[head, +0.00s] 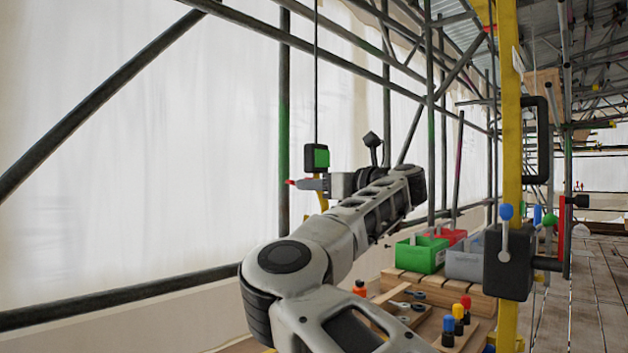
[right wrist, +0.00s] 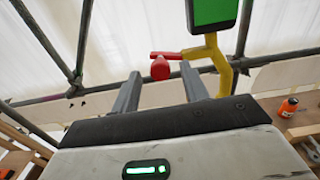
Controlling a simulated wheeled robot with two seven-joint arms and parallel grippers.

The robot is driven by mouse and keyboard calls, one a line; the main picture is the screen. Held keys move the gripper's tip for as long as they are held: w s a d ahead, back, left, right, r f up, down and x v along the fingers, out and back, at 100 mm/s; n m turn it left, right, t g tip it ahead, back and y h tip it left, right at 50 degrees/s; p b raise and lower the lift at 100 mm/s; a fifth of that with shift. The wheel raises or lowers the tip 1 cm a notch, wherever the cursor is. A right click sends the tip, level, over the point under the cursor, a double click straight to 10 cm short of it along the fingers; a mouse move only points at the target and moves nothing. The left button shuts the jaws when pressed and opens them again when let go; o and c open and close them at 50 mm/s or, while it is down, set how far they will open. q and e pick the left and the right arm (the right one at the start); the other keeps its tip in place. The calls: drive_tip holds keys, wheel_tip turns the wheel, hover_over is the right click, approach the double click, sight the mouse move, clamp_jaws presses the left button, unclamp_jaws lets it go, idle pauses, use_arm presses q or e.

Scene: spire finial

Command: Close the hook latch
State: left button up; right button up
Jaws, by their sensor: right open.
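A yellow hook (head: 322,199) hangs below a black block with a green face (head: 320,157) on a thin vertical cable. In the right wrist view the hook (right wrist: 217,66) shows with the green-faced block (right wrist: 210,14) above it. A red latch (right wrist: 160,68) with a rounded end sticks out sideways from the hook; only its red tip (head: 291,182) shows in the head view. My right gripper (right wrist: 160,88) is open, with the latch's rounded end seen between its fingers. I cannot tell whether they touch. In the head view the right gripper (head: 312,184) partly covers the hook.
Dark scaffold poles (head: 284,120) stand behind the hook, before pale sheeting. A yellow post (head: 511,120) with a black lever box (head: 508,262) stands at right. Green (head: 420,255) and grey bins (head: 464,262) sit on a wooden bench with bottles. Open space lies left of the hook.

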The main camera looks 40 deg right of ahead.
drive_tip(key=shift+w, duration=0.7)
clamp_jaws()
drive_tip(key=shift+f, duration=0.1)
